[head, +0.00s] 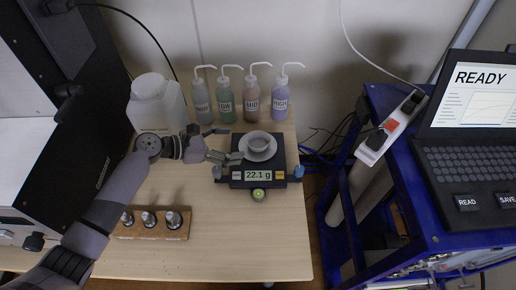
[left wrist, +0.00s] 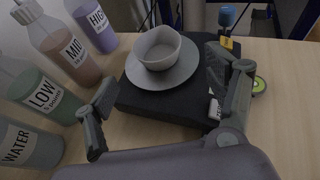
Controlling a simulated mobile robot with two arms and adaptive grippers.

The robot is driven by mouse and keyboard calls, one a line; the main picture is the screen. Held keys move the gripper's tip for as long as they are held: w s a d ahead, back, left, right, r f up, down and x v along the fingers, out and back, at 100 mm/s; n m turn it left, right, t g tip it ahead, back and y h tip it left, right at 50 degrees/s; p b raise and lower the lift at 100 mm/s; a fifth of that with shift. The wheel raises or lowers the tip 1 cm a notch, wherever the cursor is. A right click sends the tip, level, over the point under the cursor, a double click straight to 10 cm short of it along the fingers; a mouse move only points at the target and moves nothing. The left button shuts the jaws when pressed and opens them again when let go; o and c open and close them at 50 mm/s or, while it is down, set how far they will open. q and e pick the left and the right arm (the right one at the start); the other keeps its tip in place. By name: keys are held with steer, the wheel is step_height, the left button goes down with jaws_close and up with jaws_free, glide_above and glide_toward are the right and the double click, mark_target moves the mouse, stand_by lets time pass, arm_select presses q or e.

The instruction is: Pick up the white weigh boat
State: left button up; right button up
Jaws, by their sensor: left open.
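The white weigh boat (head: 258,141) is a small round cup. It sits on the round pan (head: 260,155) of the black scale (head: 278,167), whose display reads 22.1 g. It also shows in the left wrist view (left wrist: 157,49), upright on the pan (left wrist: 186,76). My left gripper (head: 228,144) is open and empty, just left of the pan in the head view. In the left wrist view my left gripper (left wrist: 165,92) has its fingers spread, with the boat beyond the gap between them and apart from both. My right gripper is not in view.
Several labelled wash bottles (head: 226,98) stand behind the scale. A white jug (head: 156,104) stands behind my left arm. A wooden block with weights (head: 152,222) lies at the front left. A green-topped round item (head: 258,195) is by the scale's front. The front right table is clear.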

mark_target(266, 140)
arm_select(q)
steer(key=b+x, duration=0.1)
steer(key=x, duration=0.2)
steer(key=shift+w+d+f+b, duration=0.1)
steer(key=shift+w+f+b, duration=0.05)
steer(key=shift+b, duration=0.15)
steer(key=b+x, duration=0.3)
steer(key=x, duration=0.1)
steer(key=shift+w+d+b, duration=0.1)
steer(key=shift+w+b, duration=0.1)
steer(key=shift+b, duration=0.1)
steer(key=shift+w+d, duration=0.1)
steer(key=shift+d, duration=0.2)
steer(key=shift+r, duration=0.25)
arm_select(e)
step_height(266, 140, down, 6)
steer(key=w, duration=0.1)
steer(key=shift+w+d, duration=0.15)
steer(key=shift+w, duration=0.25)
arm_select(q)
steer(key=shift+c, duration=0.6)
steer(key=c, duration=0.8)
